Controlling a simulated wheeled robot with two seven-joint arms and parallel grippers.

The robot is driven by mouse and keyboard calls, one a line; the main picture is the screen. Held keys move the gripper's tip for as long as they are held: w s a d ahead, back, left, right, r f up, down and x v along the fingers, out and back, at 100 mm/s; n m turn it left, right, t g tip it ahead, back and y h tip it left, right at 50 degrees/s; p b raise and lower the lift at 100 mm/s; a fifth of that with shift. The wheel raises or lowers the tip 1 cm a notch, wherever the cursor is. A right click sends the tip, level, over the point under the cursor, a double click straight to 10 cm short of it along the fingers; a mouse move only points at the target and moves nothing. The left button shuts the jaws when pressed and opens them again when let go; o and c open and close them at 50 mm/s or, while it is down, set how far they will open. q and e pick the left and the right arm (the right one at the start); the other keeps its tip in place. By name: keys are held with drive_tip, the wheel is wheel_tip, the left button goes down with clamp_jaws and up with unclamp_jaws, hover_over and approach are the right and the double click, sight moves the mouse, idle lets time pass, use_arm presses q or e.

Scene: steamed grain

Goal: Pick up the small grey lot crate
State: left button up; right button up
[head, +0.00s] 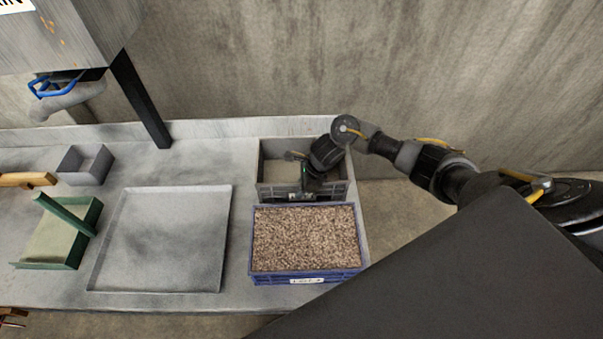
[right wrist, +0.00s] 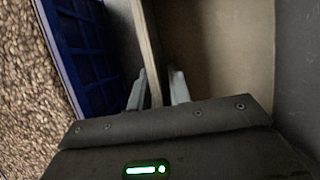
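The grey lot crate (head: 267,192) stands on the metal bench, just behind the blue crate. It looks empty where its inside shows. My right gripper (head: 309,190) is at the crate's near wall, and my wrist hides part of the crate. In the right wrist view the two fingers (right wrist: 158,92) straddle the top of the crate wall (right wrist: 149,45), one on each side. A small gap shows beside the right-hand finger, so the gripper looks open around the wall. My left gripper is not in view.
The blue crate (head: 293,279) full of grain stands close in front; its blue wall (right wrist: 82,55) is near the fingers. A shallow metal tray (head: 160,245), a green-framed tray (head: 60,240) and a small grey box (head: 85,165) lie to the left. The bench's right edge is close by.

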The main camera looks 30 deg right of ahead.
clamp_jaws()
drive_tip(key=shift+w+r, duration=0.1)
idle(1.0)
